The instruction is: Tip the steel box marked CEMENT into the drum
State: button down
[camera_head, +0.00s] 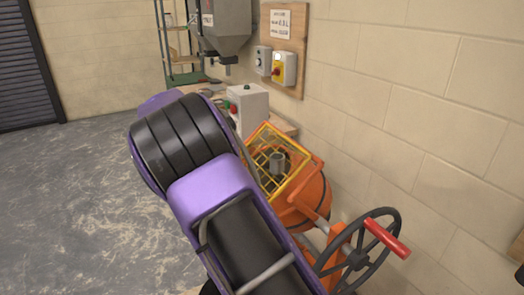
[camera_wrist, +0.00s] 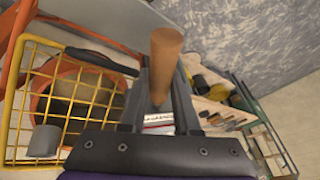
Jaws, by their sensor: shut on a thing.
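The drum (camera_head: 312,190) of the orange mixer stands right of my purple arm, its mouth under a yellow grid guard (camera_head: 262,138). The wrist view shows the guard (camera_wrist: 112,98) and the open drum mouth (camera_wrist: 72,88) at the left. My gripper (camera_wrist: 160,98) is shut on a brown cylindrical handle (camera_wrist: 166,60), beside the guard. A white label with dark print (camera_wrist: 158,120) shows between the fingers; I cannot tell what it is on. I cannot make out a steel box marked CEMENT. In the head view my arm hides the gripper.
A grey cup-like part (camera_head: 277,162) sits at the guard. A handwheel (camera_head: 362,258) with a red handle (camera_head: 387,238) stands at the front right. A control box (camera_head: 247,108) and a grey hopper (camera_head: 224,25) are behind. Floor at the left (camera_head: 75,190) is clear.

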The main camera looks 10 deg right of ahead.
jog(key=shift+r, duration=0.25)
